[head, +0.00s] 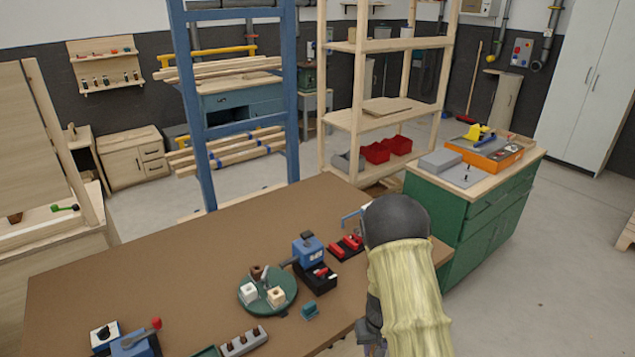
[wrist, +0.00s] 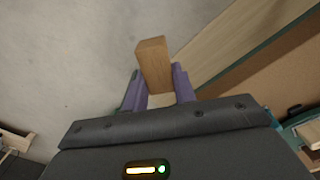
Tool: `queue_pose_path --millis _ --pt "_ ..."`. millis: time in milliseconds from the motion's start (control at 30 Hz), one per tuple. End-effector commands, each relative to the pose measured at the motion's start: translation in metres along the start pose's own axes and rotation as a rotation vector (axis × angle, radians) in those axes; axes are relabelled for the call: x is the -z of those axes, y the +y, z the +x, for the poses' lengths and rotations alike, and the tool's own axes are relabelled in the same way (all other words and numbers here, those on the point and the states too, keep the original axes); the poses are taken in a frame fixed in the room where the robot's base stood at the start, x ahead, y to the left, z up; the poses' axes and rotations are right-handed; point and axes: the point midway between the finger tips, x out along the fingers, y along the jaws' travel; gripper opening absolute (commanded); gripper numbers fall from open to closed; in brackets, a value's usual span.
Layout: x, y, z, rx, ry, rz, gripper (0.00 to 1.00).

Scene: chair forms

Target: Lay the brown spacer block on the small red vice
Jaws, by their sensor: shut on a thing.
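The small red vice (head: 346,247) sits on the brown workbench (head: 190,245), near its far right edge. My gripper (wrist: 158,90) is shut on the brown spacer block (wrist: 155,62), a plain wooden block. The block sticks out beyond the purple fingers, with bare grey floor behind it in the wrist view. In the head view my arm stands just right of the red vice, and the block cannot be made out there. The red vice cannot be made out in the wrist view.
Left of the red vice stands a blue machine (head: 308,250) on a black base. A green cabinet (head: 460,220) stands to the right. The bench's left middle is clear.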

Motion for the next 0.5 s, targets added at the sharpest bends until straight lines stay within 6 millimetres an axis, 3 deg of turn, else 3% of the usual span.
queue_pose_path --millis 133,500 --pt "-0.004 0.002 0.021 0.001 -0.003 0.052 0.01" --pt "-0.004 0.003 0.024 0.0 0.0 0.06 0.01"
